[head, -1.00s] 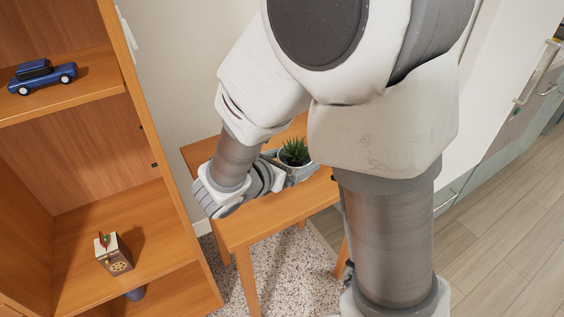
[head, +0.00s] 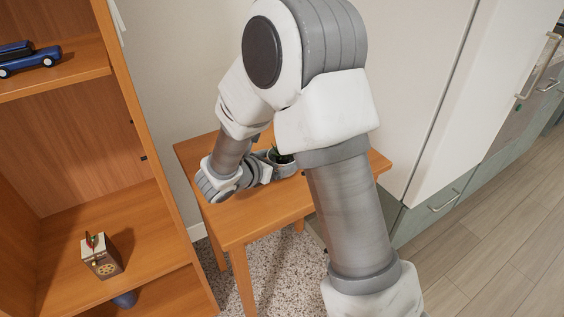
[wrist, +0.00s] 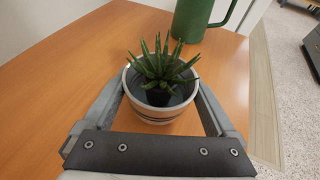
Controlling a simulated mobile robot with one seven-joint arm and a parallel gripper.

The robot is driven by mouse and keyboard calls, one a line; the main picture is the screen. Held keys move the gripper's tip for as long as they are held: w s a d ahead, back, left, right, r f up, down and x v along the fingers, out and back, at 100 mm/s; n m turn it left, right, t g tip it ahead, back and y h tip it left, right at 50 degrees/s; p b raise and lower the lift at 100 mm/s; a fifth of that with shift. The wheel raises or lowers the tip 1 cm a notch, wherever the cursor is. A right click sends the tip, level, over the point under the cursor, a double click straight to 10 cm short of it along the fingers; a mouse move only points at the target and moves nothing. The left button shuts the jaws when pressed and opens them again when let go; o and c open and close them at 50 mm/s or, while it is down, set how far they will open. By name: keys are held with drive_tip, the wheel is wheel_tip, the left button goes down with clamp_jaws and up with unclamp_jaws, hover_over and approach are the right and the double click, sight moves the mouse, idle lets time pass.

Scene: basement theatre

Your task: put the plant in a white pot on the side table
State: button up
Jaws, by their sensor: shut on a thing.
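The plant in a white pot is a spiky green succulent in a round pale pot with dark stripes. In the wrist view the pot (wrist: 155,113) sits between the two fingers of my gripper (wrist: 165,107), which is shut on it. In the head view the pot (head: 283,168) is over the side table (head: 262,215), partly hidden by my arm. The wooden top of the side table (wrist: 60,70) fills most of the wrist view below the pot. I cannot tell whether the pot touches the tabletop.
A green mug-like vessel (wrist: 197,18) stands on the table just beyond the pot. A wooden shelf (head: 75,210) at left holds a blue toy car (head: 30,60) and a small box-like item (head: 102,258). A white cabinet (head: 430,90) stands at right. The table's near part is bare.

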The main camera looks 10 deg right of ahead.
drive_tip(key=shift+r, duration=0.1)
drive_tip(key=o, duration=1.2)
drive_tip(key=shift+o, duration=0.2)
